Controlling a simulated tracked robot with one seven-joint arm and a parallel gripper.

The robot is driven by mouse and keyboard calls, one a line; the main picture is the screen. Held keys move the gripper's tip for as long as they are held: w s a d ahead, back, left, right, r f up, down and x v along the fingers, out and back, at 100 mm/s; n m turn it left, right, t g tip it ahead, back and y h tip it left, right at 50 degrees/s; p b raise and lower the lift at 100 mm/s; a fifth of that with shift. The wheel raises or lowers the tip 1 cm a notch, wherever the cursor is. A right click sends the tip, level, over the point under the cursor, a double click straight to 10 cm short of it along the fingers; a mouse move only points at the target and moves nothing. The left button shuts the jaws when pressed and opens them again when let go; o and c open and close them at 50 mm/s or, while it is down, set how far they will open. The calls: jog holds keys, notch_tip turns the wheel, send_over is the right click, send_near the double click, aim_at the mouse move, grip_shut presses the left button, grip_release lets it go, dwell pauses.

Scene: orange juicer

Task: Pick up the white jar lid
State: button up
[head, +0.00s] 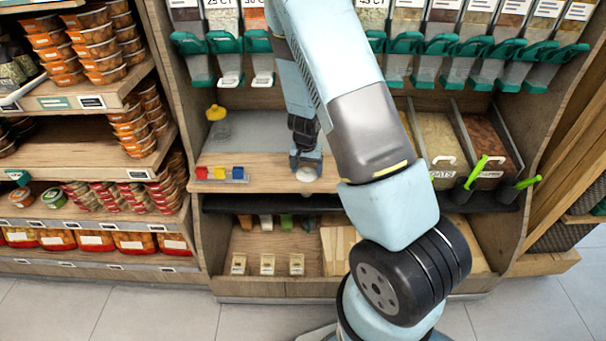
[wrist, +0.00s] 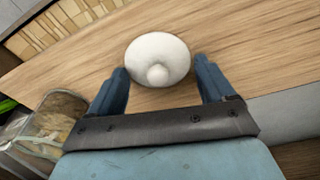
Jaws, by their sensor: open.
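The white jar lid (wrist: 158,56) is round with a small knob in its middle. In the wrist view it lies on the wooden shelf, just ahead of and between the two blue fingers of my gripper (wrist: 162,88). My gripper is open, and the near edge of the lid is close to the fingertips. I cannot tell whether they touch it. In the head view my gripper (head: 306,162) is low over the wooden shelf, and the lid shows as a small white shape (head: 306,175) beneath it, partly hidden.
A jar with a yellow top (head: 217,122) stands at the back left of the shelf. Small red, yellow and blue items (head: 220,173) sit left of my gripper. Bins with green-handled scoops (head: 475,170) are at the right. In the wrist view a clear container (wrist: 55,118) is at the left.

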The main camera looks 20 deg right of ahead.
jog(key=shift+c, duration=0.4)
jog(key=c, duration=1)
jog(key=shift+s, duration=0.1)
